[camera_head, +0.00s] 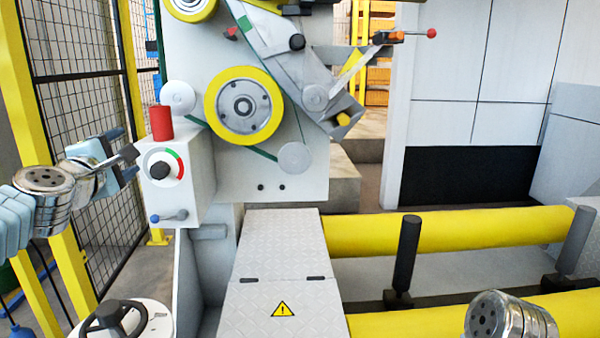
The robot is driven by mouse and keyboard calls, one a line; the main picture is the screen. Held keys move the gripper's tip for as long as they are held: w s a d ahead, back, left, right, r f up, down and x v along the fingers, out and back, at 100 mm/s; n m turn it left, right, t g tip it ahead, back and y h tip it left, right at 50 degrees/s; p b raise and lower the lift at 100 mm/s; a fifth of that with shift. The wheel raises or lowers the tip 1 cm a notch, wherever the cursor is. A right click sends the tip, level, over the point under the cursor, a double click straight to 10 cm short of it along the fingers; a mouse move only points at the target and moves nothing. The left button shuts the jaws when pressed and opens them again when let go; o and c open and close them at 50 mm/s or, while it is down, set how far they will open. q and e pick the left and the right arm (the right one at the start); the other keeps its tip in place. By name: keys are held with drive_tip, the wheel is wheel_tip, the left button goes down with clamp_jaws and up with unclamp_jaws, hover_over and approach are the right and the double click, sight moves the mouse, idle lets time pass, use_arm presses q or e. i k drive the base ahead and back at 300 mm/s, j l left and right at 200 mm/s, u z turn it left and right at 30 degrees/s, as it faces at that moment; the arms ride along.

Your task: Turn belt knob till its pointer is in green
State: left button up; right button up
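The belt knob (160,170) is a small dark knob on a white dial. The dial is on the front of a grey control box (201,180), and a coloured arc with red and green parts runs along its upper right side. The knob's pointer is too small to read. My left gripper (128,143) is just left of the dial, with its two dark fingers apart and nothing between them. It appears not to touch the knob. Only a metal wrist part of my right arm shows at the lower right; the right gripper is out of view.
A red cylinder (161,123) stands on the control box, and a blue-tipped lever (168,216) sits below the dial. A yellow-rimmed wheel (243,106) is on the machine behind. A mesh fence (82,100) stands at the left, and a handwheel (108,318) is below.

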sight(160, 170)
drive_tip(key=k+l, duration=0.25)
drive_tip(key=k, duration=0.15)
drive_tip(key=k+l+z, duration=0.15)
drive_tip(key=k, duration=0.3)
